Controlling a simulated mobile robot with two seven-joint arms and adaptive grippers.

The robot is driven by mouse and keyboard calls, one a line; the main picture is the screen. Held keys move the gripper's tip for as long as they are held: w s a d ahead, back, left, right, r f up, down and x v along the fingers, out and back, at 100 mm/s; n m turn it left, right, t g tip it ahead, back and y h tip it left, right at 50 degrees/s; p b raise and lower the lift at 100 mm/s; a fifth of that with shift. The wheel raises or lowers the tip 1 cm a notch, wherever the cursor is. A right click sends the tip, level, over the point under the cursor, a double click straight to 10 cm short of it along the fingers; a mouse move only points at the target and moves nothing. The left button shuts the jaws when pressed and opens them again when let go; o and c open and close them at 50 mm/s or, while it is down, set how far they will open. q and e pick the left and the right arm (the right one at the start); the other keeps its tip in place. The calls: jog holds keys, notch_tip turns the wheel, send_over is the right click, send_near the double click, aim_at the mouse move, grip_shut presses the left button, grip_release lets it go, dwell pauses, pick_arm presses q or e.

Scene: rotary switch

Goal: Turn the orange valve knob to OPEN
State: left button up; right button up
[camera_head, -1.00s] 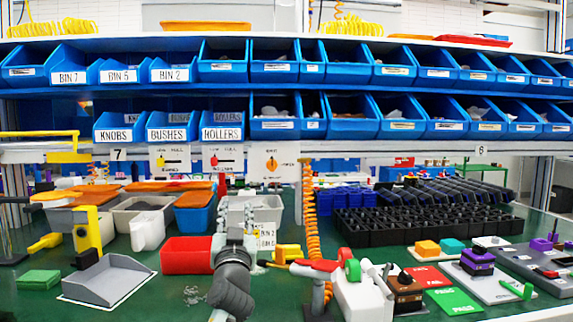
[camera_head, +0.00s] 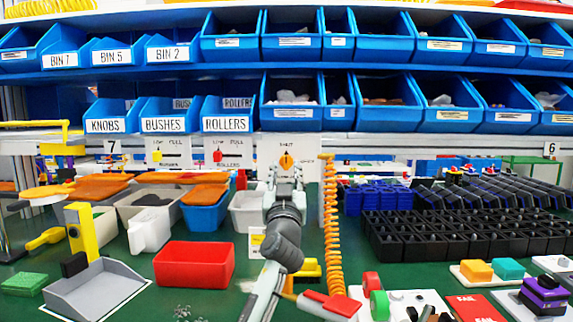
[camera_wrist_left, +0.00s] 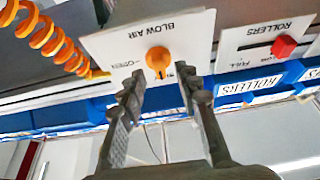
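The orange valve knob (camera_head: 286,161) is on a white panel (camera_head: 262,152) below the blue bins, with SHUT printed above it. In the left wrist view, upside down, the knob (camera_wrist_left: 158,62) has BLOW AIR above it and OPEN to its left. A small pale mark on the knob faces my gripper, away from BLOW AIR. My left gripper (camera_head: 286,178) is just in front of the panel. In the wrist view its fingers (camera_wrist_left: 158,82) are apart and empty, with their tips just short of the knob. The lettering near the fingertips is partly hidden. My right gripper is out of view.
A panel with a red slider (camera_wrist_left: 283,46) is beside the knob panel. A coiled orange hose (camera_head: 332,230) hangs to the right. A red bin (camera_head: 194,265), grey scoop (camera_head: 97,285) and black crates (camera_head: 430,235) are on the green table.

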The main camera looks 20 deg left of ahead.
pick_arm(q)
jog(key=shift+x, duration=0.95)
grip_shut()
